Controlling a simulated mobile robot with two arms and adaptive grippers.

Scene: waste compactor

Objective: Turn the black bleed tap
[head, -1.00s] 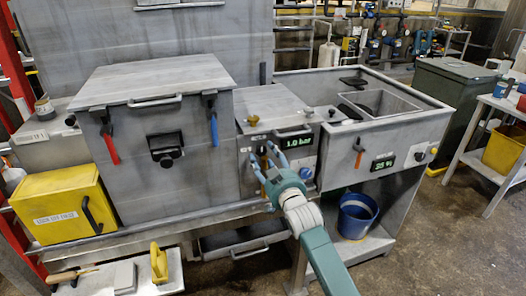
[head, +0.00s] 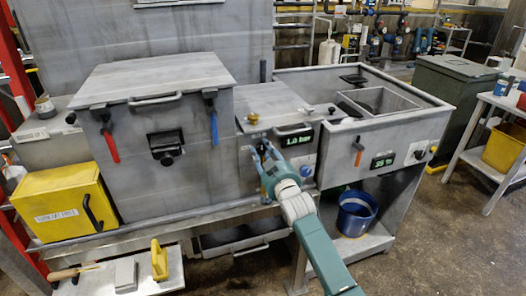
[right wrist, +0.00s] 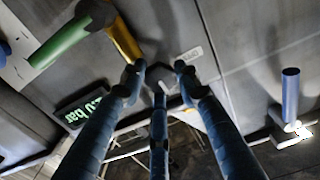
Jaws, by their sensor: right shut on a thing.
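The black bleed tap sits on the grey front panel under the 1.0 bar display (head: 296,138). It is mostly hidden by my right gripper (head: 262,158) in the head view. In the right wrist view the blue fingers of my right gripper (right wrist: 157,78) close in around a small dark part at the panel, the black bleed tap (right wrist: 158,72). The fingertips hide much of it, and its turn angle is hard to tell. My left gripper is not in view.
Near the fingers, the right wrist view shows a brass pipe (right wrist: 124,40) and a green handle (right wrist: 60,42). Red (head: 110,144) and blue (head: 214,127) levers hang on the large chamber to the left. A blue bucket (head: 356,213) stands on the lower shelf.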

